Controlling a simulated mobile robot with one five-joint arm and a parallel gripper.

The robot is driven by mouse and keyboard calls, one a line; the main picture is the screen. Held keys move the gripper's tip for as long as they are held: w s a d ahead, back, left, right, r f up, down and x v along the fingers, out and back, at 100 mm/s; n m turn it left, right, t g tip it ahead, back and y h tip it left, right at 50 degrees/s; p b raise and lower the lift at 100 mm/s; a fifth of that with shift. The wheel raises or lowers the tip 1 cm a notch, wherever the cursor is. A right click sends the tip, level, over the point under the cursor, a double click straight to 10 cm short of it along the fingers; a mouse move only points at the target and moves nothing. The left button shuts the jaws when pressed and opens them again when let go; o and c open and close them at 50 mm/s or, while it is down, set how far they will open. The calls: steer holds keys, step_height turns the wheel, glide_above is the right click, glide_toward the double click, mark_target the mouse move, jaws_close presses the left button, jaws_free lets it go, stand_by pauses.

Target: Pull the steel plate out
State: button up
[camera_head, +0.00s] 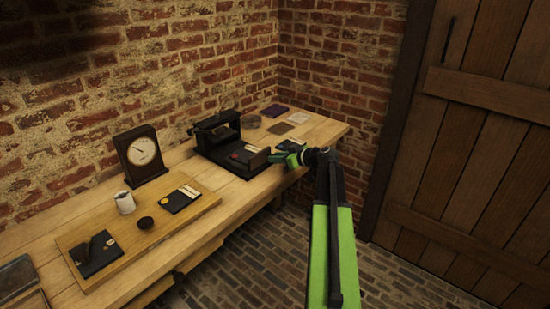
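A black device (217,132) stands on the wooden bench, with a dark flat base in front of it. On that base sits a dark grey, plate-like piece (258,155) with a small red spot and a pale label beside it. I cannot tell for sure whether this piece is the steel plate. My gripper (284,158), with green fingers, is at the right edge of the device, close to the grey piece. Whether it touches the piece is too small to tell. The fingertips are small and partly merged with the dark parts, so their opening is unclear.
The bench (205,240) runs along a brick wall. A clock (143,156) stands behind. Flat samples (280,129) lie at the far end. A wooden door (480,150) is right.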

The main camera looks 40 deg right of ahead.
steer(key=o, duration=0.4)
steer(key=shift+s+d, duration=0.15)
steer(key=shift+c, duration=0.2)
steer(key=shift+s+r, duration=0.2)
steer(key=p+v, duration=0.6)
steer(key=v, duration=1)
steer(key=shift+s+p, duration=0.3)
steer(key=shift+s, duration=0.05)
